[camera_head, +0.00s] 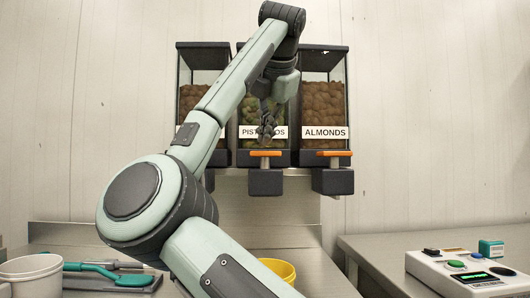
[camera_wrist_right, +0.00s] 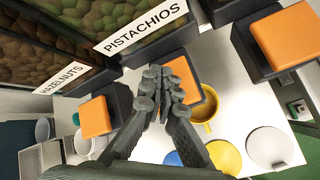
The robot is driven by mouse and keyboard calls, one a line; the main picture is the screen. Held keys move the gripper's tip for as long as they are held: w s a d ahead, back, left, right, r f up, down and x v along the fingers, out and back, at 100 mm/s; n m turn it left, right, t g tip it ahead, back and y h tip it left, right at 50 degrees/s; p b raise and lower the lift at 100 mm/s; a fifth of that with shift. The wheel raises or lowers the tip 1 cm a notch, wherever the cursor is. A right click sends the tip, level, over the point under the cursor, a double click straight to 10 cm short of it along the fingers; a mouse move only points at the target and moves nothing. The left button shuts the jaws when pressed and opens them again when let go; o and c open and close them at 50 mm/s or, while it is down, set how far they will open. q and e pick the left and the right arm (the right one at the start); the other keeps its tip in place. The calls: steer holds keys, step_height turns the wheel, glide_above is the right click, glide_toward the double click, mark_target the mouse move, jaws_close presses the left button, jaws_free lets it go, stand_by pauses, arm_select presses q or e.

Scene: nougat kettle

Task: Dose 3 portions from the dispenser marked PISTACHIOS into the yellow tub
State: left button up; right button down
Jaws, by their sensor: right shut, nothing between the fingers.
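The PISTACHIOS dispenser (camera_head: 248,158) hangs in the middle of three, its label partly hidden by my right arm. Its label (camera_wrist_right: 145,28) is clear in the right wrist view. Its orange lever (camera_head: 265,153) also shows in the wrist view (camera_wrist_right: 183,72), partly behind my fingers. My right gripper (camera_head: 266,132) is shut and empty, in front of the label and just above the lever; whether it touches the lever I cannot tell. The yellow tub (camera_head: 282,271) is below this dispenser, partly hidden by my arm. A yellow vessel (camera_wrist_right: 206,110) shows beyond the fingers. My left gripper is not in view.
The ALMONDS dispenser (camera_head: 325,132) is close on the right, and HAZELNUTS (camera_wrist_right: 60,78) on the other side. A control box (camera_head: 470,270) stands on the right table. A white tub (camera_head: 30,275) and teal utensil (camera_head: 105,272) are at lower left.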

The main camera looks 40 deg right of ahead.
steer(key=shift+f, duration=0.1)
stand_by(0.4)
steer(key=shift+f, duration=0.35)
steer(key=shift+f+b, duration=1)
steer(key=shift+f, duration=0.1)
stand_by(0.9)
steer(key=shift+r, duration=0.15)
steer(key=shift+r+p, duration=1.35)
steer(key=shift+p, duration=0.05)
